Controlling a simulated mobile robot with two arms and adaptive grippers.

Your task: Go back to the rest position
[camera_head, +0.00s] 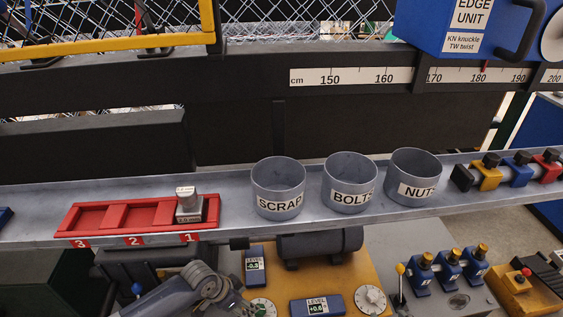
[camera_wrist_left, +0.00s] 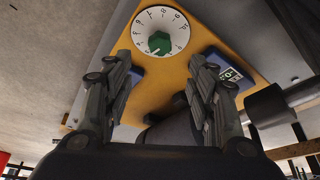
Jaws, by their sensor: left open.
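My left arm comes in at the bottom of the head view, and its gripper (camera_head: 228,298) is low over the left edge of the yellow plate (camera_head: 345,277). In the left wrist view the left gripper (camera_wrist_left: 160,75) has its two fingers spread wide with nothing between them. Beyond the fingertips is a white dial with a green knob (camera_wrist_left: 160,43), which also shows partly in the head view (camera_head: 262,306). The fingers appear apart from the dial. My right gripper is not in view.
A red three-slot tray (camera_head: 115,216) on the grey shelf holds a metal block (camera_head: 189,207) in slot 1. Bins marked SCRAP (camera_head: 279,187), BOLTS (camera_head: 350,182) and NUTS (camera_head: 414,176) stand to its right. Level boxes (camera_head: 318,305) and a dark cylinder (camera_head: 320,243) are near the gripper.

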